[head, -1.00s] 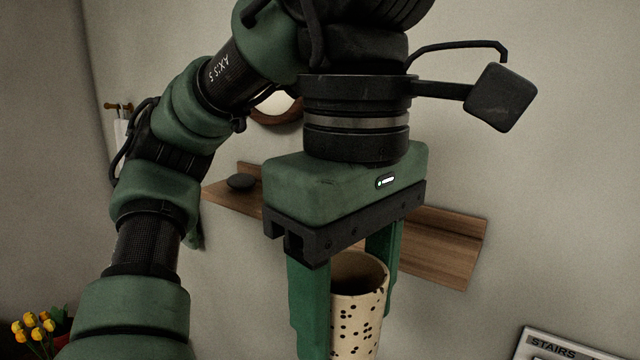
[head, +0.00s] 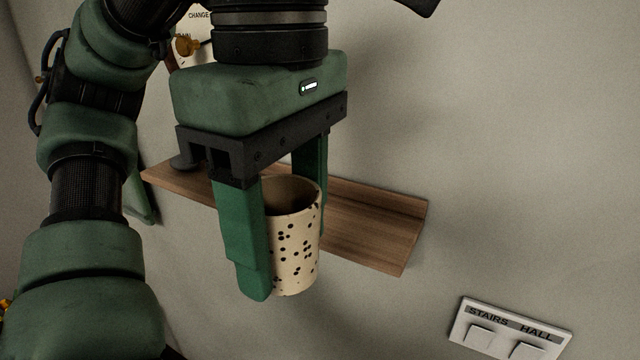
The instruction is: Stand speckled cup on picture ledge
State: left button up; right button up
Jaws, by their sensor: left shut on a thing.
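The speckled cup (head: 293,250) is cream with dark spots and upright, its open top showing. My left gripper (head: 282,235) is shut on it, one green finger on its left side and the other behind its right side. The wooden picture ledge (head: 375,225) is fixed to the wall behind the cup. In the picture the cup overlaps the ledge's front edge and hangs below it; I cannot tell the gap between them. The gripper hides the ledge's middle. My right gripper is not in view.
A dark object (head: 185,162) sits at the ledge's left end, partly hidden by my gripper. The ledge's right part is bare. A switch plate (head: 512,330) marked STAIRS and HALL is on the wall at lower right.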

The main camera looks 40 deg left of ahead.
pick_arm(q)
jog(key=p, duration=0.4)
send_over(362, 228)
jog(key=shift+s+d+f+b, duration=0.15)
jog(key=shift+f+b, duration=0.3)
jog(key=shift+f, duration=0.8)
jog(key=shift+s+f, duration=0.1)
jog(key=shift+f, duration=1.9)
jog(key=shift+w+f, duration=0.25)
jog(key=shift+s+f+b, duration=0.1)
jog(key=shift+f+b, duration=0.1)
jog(key=shift+b, duration=0.1)
jog(key=o, duration=1.5)
